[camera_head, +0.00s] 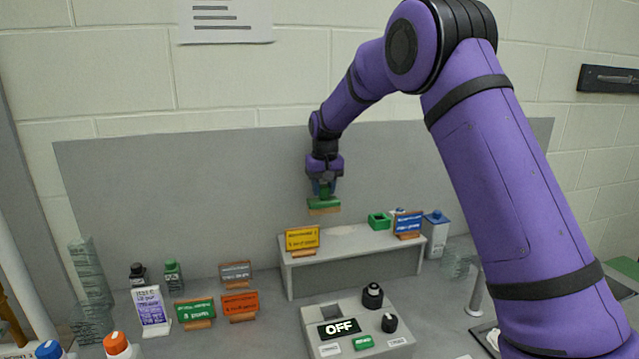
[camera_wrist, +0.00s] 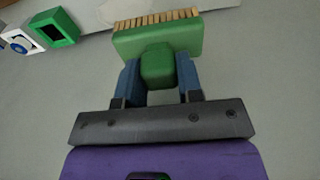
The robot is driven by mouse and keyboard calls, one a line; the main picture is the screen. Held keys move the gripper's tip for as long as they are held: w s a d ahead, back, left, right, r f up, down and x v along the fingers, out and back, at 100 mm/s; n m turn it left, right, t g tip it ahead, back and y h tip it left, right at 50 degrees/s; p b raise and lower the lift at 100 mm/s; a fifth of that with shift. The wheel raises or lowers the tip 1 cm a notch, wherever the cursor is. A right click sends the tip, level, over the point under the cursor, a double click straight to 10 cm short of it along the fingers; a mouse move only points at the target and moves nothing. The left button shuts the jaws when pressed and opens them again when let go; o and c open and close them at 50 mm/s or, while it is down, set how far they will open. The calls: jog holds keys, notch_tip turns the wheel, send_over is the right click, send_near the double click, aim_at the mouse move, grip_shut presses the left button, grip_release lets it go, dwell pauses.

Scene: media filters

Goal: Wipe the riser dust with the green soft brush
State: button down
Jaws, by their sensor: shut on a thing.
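My gripper (camera_head: 323,187) is shut on the green soft brush (camera_head: 323,203). It holds the brush in the air above the white riser (camera_head: 350,238), with the tan bristles facing down, apart from the riser top. In the wrist view the green brush (camera_wrist: 158,45) sits between the blue fingers of my gripper (camera_wrist: 160,80), gripped by its handle. A faint tan patch, possibly the dust (camera_head: 342,230), shows on the riser top; it is too small to tell clearly.
A yellow sign (camera_head: 302,239) stands at the riser's left front. A green open holder (camera_head: 379,220) and a blue sign (camera_head: 408,223) stand at its right. A grey panel (camera_head: 180,195) stands behind.

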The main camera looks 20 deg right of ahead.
aim_at(323, 212)
jog(key=shift+w, duration=0.3)
jog(key=shift+f, duration=3)
jog(key=shift+f, duration=1)
jog(key=shift+d+r, duration=0.1)
jog(key=shift+d, duration=5.55)
jog(key=shift+a, duration=5.65)
